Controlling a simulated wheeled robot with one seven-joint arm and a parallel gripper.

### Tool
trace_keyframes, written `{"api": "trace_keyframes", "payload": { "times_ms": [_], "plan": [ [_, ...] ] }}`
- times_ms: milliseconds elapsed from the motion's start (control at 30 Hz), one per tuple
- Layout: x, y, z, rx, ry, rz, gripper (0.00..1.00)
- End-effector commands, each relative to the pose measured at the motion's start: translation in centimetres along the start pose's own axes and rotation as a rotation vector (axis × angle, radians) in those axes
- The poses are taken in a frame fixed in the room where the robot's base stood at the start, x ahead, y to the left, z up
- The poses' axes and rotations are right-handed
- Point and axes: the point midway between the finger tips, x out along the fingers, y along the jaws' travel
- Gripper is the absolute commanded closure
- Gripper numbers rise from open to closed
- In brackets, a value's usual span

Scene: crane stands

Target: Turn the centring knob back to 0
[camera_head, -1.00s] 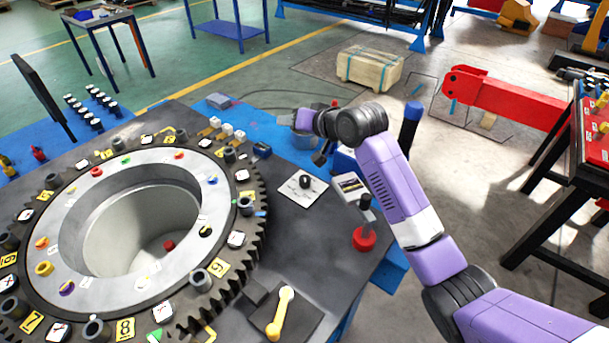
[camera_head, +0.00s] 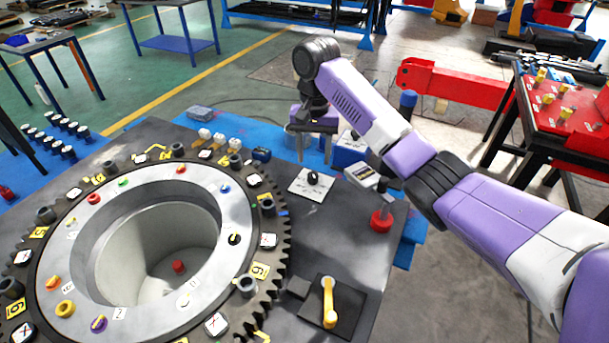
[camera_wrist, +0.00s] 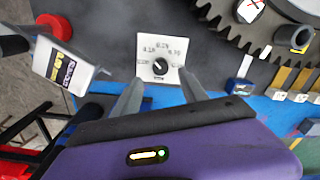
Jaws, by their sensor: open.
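The centring knob (camera_head: 313,178) is a small black dial on a white square plate (camera_head: 302,188), on the dark table right of the toothed ring. In the wrist view the knob (camera_wrist: 160,66) sits below an arc of small printed numbers on its plate (camera_wrist: 149,43). A pale mark shows on the knob, but I cannot read its exact setting. My gripper (camera_head: 313,157) points down just above and behind the knob, fingers apart and empty. In the wrist view its fingertips (camera_wrist: 161,82) lie either side of the knob's near edge, with no clear contact.
A red mushroom-shaped part (camera_head: 381,221) and a labelled box (camera_head: 361,173) stand right of the plate. A yellow-handled lever (camera_head: 329,303) is in front. The toothed ring (camera_head: 279,222) is at left, with small blocks (camera_head: 219,138) behind it. The table between them is bare.

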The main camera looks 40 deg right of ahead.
Motion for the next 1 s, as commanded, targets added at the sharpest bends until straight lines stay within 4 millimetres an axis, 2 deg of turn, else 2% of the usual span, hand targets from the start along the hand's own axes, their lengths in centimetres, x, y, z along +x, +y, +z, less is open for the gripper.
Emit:
{"api": "trace_keyframes", "payload": {
  "times_ms": [33,100,400,533,800,1000],
  "plan": [
    [1.2,-0.1,0.1,-0.001,-0.004,-0.001,0.50],
    [2.3,-0.1,0.1,-0.001,-0.003,-0.001,0.50],
    [5.9,0.0,0.0,-0.001,0.000,-0.001,0.50],
    [6.6,-0.1,0.0,-0.003,0.002,-0.002,0.50],
    [6.8,-0.1,0.0,-0.003,0.002,-0.003,0.50],
    [6.8,-0.1,0.0,-0.003,0.002,-0.003,0.89]
  ]
}}
